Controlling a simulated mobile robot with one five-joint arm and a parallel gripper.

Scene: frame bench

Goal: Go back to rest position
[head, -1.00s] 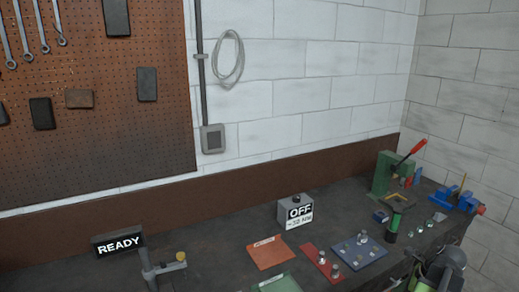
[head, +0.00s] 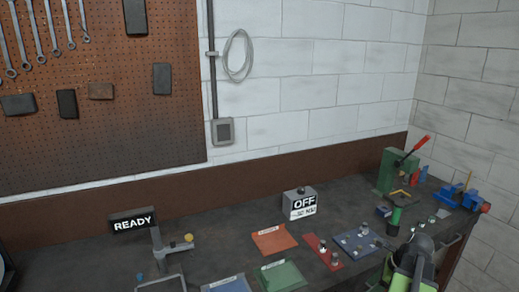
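My arm's end, grey and green, shows at the lower right edge of the bench in the head view. My gripper (head: 421,243) is there in front of the bench's front edge, near the green cylinder. Its fingers cannot be made out clearly, so I cannot tell whether it is open or shut, or whether it holds anything. The dark bench top (head: 215,240) runs across the view below the wall.
A READY sign (head: 133,221), a grey OFF box (head: 299,203), orange (head: 273,239), green (head: 281,276) and blue (head: 228,285) mats, a red strip (head: 322,251) and a blue plate (head: 357,243) with small metal parts lie on the bench. A green press (head: 397,171) and blue vise (head: 460,195) stand right.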

